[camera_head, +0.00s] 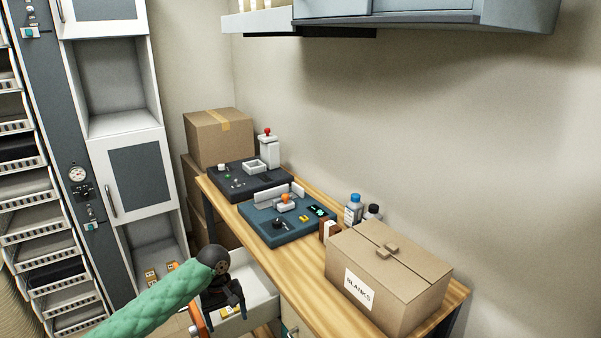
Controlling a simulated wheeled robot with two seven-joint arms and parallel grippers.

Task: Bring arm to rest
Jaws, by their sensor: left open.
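My left arm comes in from the lower left in a green padded sleeve. My left gripper (224,304) is dark, points down and is open over the pulled-out white drawer (262,296) at the desk's left side. A small yellowish item (231,311) shows in the drawer below the gripper, partly hidden by it. I cannot tell whether the fingers touch it. My right gripper is not in view.
The wooden desk (306,262) carries a dark press unit (245,181), a blue-grey control unit (282,229), bottles (353,211) and a carton marked BLANKS (390,280). Cartons (218,138) are stacked behind. White cabinets (139,177) and a tray rack (40,224) stand left.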

